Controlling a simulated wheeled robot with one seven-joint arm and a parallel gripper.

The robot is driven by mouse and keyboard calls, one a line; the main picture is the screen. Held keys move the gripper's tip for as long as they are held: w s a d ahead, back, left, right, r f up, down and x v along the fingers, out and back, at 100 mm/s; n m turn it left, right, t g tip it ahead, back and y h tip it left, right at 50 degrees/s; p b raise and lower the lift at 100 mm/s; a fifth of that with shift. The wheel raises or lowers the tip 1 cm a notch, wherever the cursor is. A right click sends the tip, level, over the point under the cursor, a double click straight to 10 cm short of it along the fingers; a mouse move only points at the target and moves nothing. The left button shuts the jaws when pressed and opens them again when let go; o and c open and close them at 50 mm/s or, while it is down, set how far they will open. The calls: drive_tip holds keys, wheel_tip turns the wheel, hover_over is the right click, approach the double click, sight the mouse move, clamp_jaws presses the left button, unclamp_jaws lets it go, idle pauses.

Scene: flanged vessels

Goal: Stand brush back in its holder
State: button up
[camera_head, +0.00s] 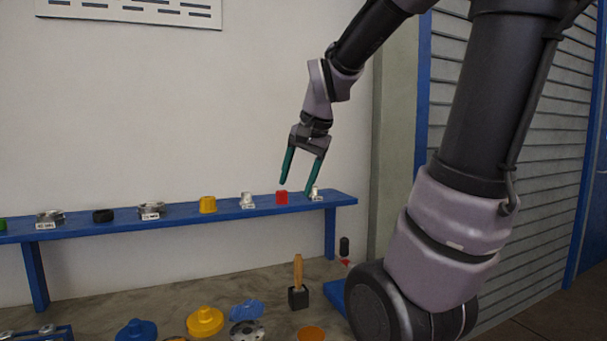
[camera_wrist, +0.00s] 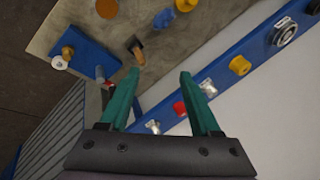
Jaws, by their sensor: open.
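A wooden handle (camera_head: 298,270) stands upright in a small black block (camera_head: 298,298) on the grey worktop. I take it for the brush and holder, but cannot tell whether the block is a holder or the brush's own head. It also shows in the wrist view as a short tan handle (camera_wrist: 133,43) with a dark base. My gripper (camera_head: 295,188) is open and empty, pointing down in front of the wall near the right end of the blue shelf. In the wrist view its green fingers (camera_wrist: 159,75) are spread apart, with the handle beyond the left fingertip.
The blue shelf (camera_head: 180,222) carries a red block (camera_head: 282,197), a yellow part (camera_head: 208,204) and several metal fittings. Yellow (camera_head: 205,321) and blue (camera_head: 246,310) flanged parts lie on the worktop. A black-handled thing with red (camera_head: 344,248) stands near a blue board (camera_wrist: 82,50).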

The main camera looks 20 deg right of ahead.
drive_tip(key=s+a+r+n+t, duration=0.2)
drive_tip(key=s+r+n, duration=0.1)
drive_tip(key=s, duration=0.5)
drive_tip(key=shift+s+n+y, duration=0.3)
drive_tip(key=shift+s+n, duration=0.1)
drive_tip(key=shift+n, duration=0.5)
